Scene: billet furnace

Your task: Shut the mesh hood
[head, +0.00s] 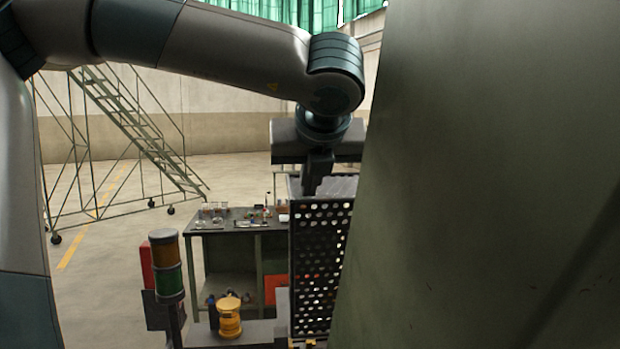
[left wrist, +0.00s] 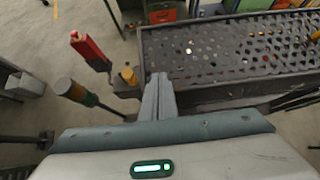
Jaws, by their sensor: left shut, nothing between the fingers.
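The mesh hood (head: 318,265) is a dark frame with rows of round holes. In the head view its perforated side stands upright at lower centre, partly hidden on the right by a large olive surface. In the left wrist view the hood (left wrist: 225,52) spreads across the upper right. My left gripper (head: 313,190) is shut and empty, pointing down by the hood's top edge. In the left wrist view its fingertips (left wrist: 158,82) lie by the hood's left corner; I cannot tell whether they touch. How far open the hood is cannot be told. My right gripper is not in view.
A large olive surface (head: 480,180) blocks the right of the head view. A signal light (head: 167,265) and a yellow knob (head: 230,318) stand left of the hood. A workbench (head: 240,226) with small items is behind, and a stair ladder (head: 135,120) farther back.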

